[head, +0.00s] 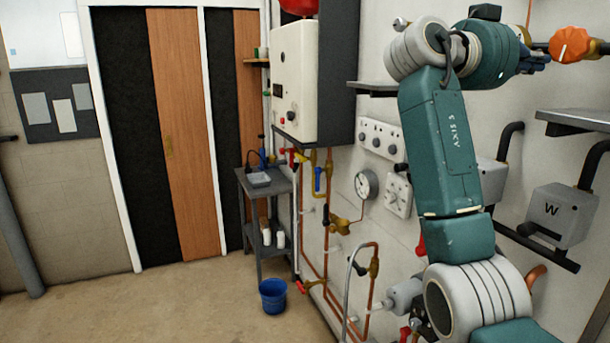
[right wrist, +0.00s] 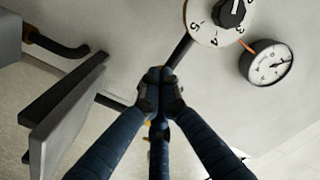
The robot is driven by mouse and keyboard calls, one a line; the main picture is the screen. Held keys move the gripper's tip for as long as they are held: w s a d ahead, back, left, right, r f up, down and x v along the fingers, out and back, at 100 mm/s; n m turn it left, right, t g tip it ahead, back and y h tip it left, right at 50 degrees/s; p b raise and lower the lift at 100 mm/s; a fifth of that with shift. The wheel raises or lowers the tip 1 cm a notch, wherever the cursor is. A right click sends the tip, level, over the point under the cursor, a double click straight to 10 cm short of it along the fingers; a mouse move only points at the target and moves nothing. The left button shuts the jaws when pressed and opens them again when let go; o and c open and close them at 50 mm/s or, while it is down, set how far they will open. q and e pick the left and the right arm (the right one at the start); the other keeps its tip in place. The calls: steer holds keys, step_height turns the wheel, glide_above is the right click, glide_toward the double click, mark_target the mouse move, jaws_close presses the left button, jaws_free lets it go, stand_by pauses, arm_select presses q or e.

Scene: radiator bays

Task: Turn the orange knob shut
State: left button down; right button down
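The orange knob (head: 572,45) is at the upper right of the head view, with a pale mark on its face. My right gripper (head: 541,62) is just left of it in that view; whether they touch I cannot tell. In the right wrist view the dark blue fingers of my right gripper (right wrist: 160,88) come together at their tips, with nothing visible between them. The orange knob cannot be made out in the wrist view. My left gripper is not in view.
The wrist view shows a numbered dial (right wrist: 213,22), a round gauge (right wrist: 267,62) and a grey plate (right wrist: 65,120). In the head view, a grey box marked W (head: 562,215) and a shelf (head: 575,120) are below the knob. A blue bucket (head: 272,295) stands on the floor.

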steer(key=shift+r, duration=0.35)
steer(key=shift+w+f, duration=0.1)
steer(key=shift+f, duration=0.05)
stand_by(0.4)
steer(key=shift+a, duration=0.15)
steer(key=v, duration=0.6)
steer(key=shift+f+b, duration=0.1)
steer(key=shift+b, duration=0.3)
steer(key=shift+w+f, duration=0.1)
